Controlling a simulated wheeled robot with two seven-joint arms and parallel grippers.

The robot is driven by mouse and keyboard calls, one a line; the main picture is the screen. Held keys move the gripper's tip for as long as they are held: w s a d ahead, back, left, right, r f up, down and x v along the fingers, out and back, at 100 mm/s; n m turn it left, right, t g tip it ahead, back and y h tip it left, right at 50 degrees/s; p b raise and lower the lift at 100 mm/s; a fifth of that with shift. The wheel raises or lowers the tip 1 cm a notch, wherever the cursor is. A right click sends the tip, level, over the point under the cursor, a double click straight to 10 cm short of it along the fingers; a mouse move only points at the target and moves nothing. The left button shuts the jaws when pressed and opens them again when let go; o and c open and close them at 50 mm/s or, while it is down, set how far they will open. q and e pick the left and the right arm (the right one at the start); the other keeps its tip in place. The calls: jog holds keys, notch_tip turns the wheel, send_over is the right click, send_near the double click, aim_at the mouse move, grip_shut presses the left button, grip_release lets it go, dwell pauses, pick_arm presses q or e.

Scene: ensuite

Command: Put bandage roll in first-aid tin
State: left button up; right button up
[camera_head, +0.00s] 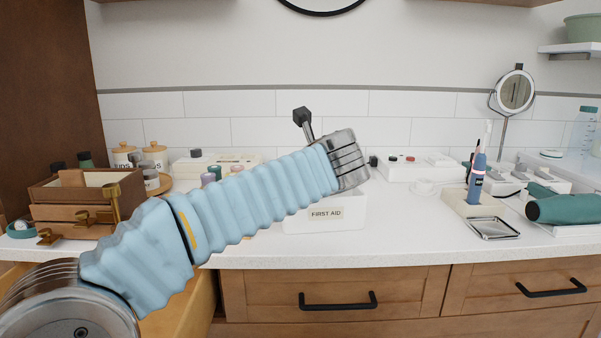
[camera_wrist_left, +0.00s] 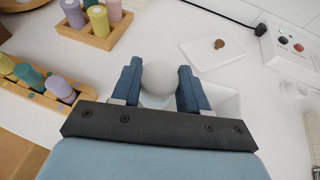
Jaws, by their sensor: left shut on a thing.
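The first-aid tin (camera_head: 352,218) is a white open box labelled FIRST AID, standing on the counter near its front edge. My left arm hides part of its top in the head view. In the left wrist view its white rim (camera_wrist_left: 228,100) shows behind and to the right of my left gripper (camera_wrist_left: 160,70). That gripper is shut on the bandage roll (camera_wrist_left: 160,80), a pale, rounded thing between the two blue fingers. The roll appears above the tin; its exact height is unclear. The fingers and roll are hidden in the head view. My right gripper is not in view.
Wooden racks with coloured bottles (camera_wrist_left: 98,20) stand left of the tin. A white box with red and dark knobs (camera_head: 415,166) is behind it. A toothbrush stand (camera_head: 470,200), small metal tray (camera_head: 487,228) and green hair dryer (camera_head: 565,207) are right. Counter between is clear.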

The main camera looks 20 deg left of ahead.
pick_arm(q)
jog(key=shift+f, duration=0.3)
jog(key=o, duration=1)
jog(key=shift+o, duration=0.2)
jog(key=shift+r, duration=0.1)
jog(key=shift+r, duration=0.4)
jog(key=v, duration=1.2)
jog(key=shift+r+p, duration=0.15)
jog(key=shift+p, duration=0.15)
jog(key=shift+a, duration=0.1)
